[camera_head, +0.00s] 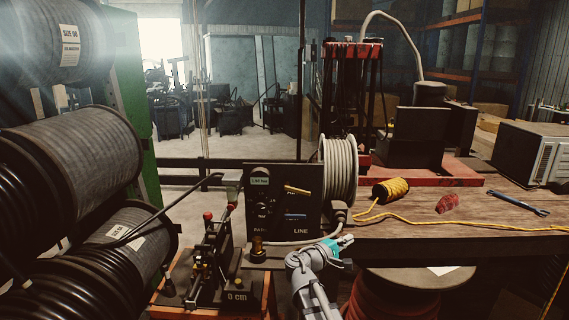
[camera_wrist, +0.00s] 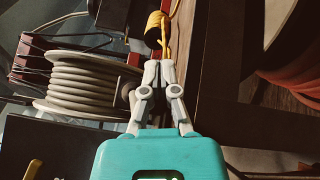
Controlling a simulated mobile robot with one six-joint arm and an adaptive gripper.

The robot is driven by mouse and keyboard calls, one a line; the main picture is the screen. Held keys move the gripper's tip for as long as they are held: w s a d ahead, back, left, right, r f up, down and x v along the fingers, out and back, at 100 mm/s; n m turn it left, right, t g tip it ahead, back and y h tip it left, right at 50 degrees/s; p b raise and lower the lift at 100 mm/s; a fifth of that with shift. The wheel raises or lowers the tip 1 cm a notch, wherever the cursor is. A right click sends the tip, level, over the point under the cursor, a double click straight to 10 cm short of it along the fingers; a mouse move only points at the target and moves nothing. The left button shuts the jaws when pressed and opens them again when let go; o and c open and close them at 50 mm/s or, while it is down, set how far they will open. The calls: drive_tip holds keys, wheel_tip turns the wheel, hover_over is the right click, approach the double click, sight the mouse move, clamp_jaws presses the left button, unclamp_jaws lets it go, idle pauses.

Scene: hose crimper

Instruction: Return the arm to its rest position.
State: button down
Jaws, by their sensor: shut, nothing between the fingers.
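My gripper (camera_head: 346,241) shows in the head view just in front of the workbench's near edge, below the reel of pale hose. In the wrist view my gripper (camera_wrist: 159,66) has its fingertips together with nothing between them. Beyond the fingertips in that view is the yellow cord spool (camera_wrist: 154,30), apart from them as far as I can tell. The arm's forearm rises from the bottom of the head view. The lower part of the arm is out of the picture.
The workbench (camera_head: 440,234) holds a pale hose reel (camera_head: 341,170), yellow cord spool (camera_head: 391,190), red object (camera_head: 447,204) and wrench (camera_head: 518,203). A black control panel (camera_head: 283,201) and measuring device (camera_head: 212,262) stand left of my gripper. Large hose reels (camera_head: 75,155) fill the left. A round-topped drum (camera_head: 415,278) is at lower right.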

drive_tip(key=s+d+f+m+g+y, duration=0.3)
drive_tip(key=s+f, duration=0.2)
drive_tip(key=f, duration=0.1)
drive_tip(key=s+d+f+m+g+y, duration=0.2)
drive_tip(key=s+f+m+g, duration=0.15)
drive_tip(key=f, duration=0.25)
drive_tip(key=s+a+f+m+g+y, duration=0.2)
drive_tip(key=s+a+f+y, duration=0.15)
drive_tip(key=s+y, duration=0.2)
drive_tip(key=s+a+f+m+g+y, duration=0.25)
drive_tip(key=s+f+y, duration=0.2)
drive_tip(key=s, duration=0.25)
wheel_tip(320, 180, up, 13)
drive_tip(key=a+n+p, duration=0.1)
drive_tip(key=p, duration=1.2)
drive_tip(key=shift+w+r, duration=0.2)
